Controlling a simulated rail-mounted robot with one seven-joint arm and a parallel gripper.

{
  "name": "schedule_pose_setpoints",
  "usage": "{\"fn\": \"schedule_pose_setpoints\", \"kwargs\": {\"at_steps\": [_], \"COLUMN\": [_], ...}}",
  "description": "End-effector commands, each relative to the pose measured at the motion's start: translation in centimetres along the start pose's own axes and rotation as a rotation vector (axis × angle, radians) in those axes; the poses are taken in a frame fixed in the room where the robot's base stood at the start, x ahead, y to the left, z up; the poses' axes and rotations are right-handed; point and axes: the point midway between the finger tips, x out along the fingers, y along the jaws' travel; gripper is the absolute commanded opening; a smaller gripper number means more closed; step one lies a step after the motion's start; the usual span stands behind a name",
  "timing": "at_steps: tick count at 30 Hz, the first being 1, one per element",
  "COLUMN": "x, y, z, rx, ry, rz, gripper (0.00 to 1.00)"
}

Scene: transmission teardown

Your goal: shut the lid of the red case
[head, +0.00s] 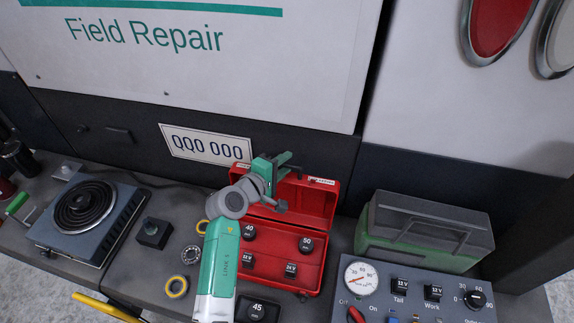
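The red case (262,265) stands on the bench in the middle of the head view, with its lid (318,204) raised and leaning back toward the wall. Its open base holds several dark blocks with labels such as 40 and 50. My gripper (292,166) is at the upper left part of the raised lid, near its top edge. My arm comes up from below and covers the case's left side. I cannot tell whether the gripper touches the lid, or how far its fingers are apart.
A hot plate (85,207) and a small dark box (154,232) stand to the left. Bearing rings (176,287) lie left of my arm. A dark block marked 45 (258,309) is in front of the case. A grey-green toolbox (424,228) and a gauge panel (418,292) stand to the right.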

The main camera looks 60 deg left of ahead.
Motion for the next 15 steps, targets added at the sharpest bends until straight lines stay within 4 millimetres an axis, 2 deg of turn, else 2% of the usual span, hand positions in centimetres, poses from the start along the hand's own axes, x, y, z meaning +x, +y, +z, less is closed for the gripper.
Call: {"fn": "schedule_pose_setpoints", "kwargs": {"at_steps": [4,13,15], "x": [1.7,2.0,2.0], "y": [-0.1,0.0,0.0], "z": [0.0,0.0,0.0], "rx": [0.001,0.002,0.002], "ry": [-0.001,0.000,0.000], "rz": [0.000,0.000,0.000], "gripper": [0.32,0.32,0.19]}}
